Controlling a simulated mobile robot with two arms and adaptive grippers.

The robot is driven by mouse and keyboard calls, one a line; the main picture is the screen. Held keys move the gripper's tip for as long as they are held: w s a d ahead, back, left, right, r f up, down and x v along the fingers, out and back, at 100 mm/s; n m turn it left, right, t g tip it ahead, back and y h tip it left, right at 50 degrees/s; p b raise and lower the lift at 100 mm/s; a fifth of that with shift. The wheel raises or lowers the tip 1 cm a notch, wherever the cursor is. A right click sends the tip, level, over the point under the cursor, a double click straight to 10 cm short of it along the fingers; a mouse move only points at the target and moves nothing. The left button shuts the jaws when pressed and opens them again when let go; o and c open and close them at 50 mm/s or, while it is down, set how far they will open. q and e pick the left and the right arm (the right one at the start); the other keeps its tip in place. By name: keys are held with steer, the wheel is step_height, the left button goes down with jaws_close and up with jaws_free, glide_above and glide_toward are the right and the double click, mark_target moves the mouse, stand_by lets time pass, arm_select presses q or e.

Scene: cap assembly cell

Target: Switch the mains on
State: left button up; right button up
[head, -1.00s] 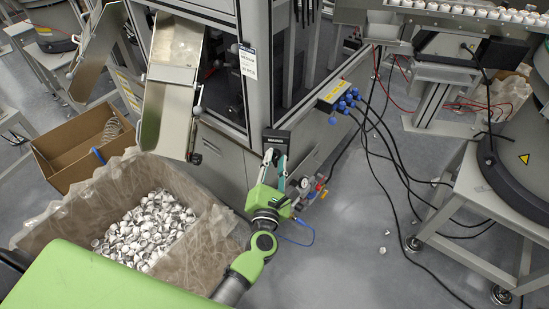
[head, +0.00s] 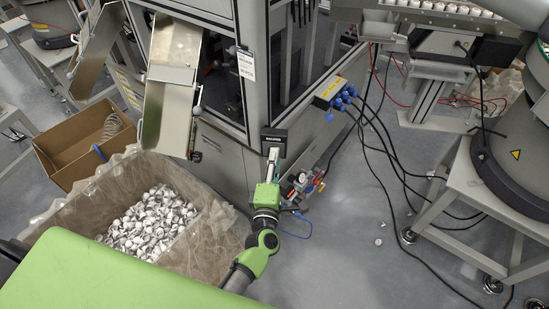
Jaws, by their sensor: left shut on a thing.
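The mains switch is a black box (head: 274,137) with a pale label, mounted on the lower corner of the grey machine cabinet. My left gripper (head: 272,156), on a green wrist, reaches up to it from below. Its fingers are close together and shut on the switch's handle, just under the box. The fingers hide most of the handle, so I cannot tell which way it is turned. My right gripper is not in view.
A crate lined with clear plastic (head: 215,225) and full of white caps stands left of my arm. A cardboard box (head: 62,178) is behind it. Blue plugs (head: 343,96) and black cables hang to the right. Small valves and gauges (head: 300,184) sit beside my gripper.

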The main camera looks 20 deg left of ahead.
arm_select(q)
steer(key=shift+w+r+m, duration=0.1)
steer(key=shift+m, duration=0.5)
steer(key=o, duration=1.1)
steer(key=s+d, duration=0.2)
steer(key=s, duration=0.9)
steer(key=shift+s, duration=0.4)
